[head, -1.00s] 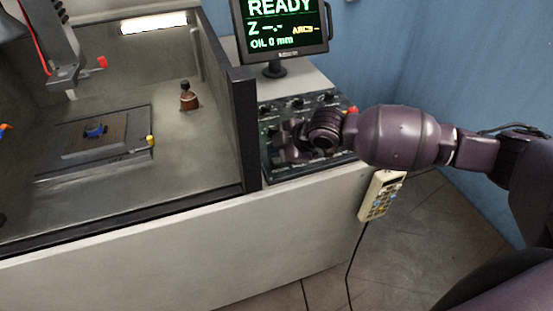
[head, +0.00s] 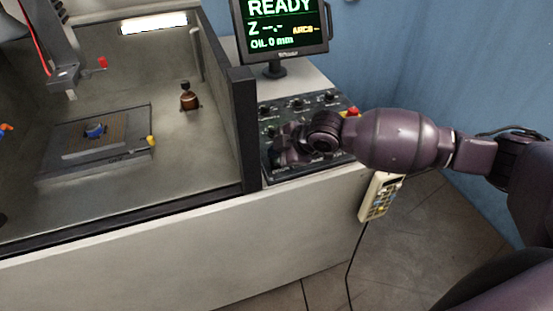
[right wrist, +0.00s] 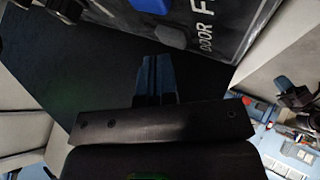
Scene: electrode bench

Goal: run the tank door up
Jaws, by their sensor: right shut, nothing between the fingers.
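The tank (head: 200,150) stands at the left; its front is open above a dark front edge, and I cannot make out a raised door. The control panel (head: 268,168) with knobs and a red button lies to the right of the tank. My right gripper (head: 284,150) is shut and empty, low over the panel's front part. In the right wrist view its fingertips (right wrist: 155,75) are together, close to the panel's lettering, which reads "DOOR" and the start of another word. Whether they touch a control cannot be told. My left gripper is not in view.
A monitor (head: 285,28) reading READY stands behind the panel. A corded handset (head: 380,197) hangs at the bench's right end. Floor shows at the lower right.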

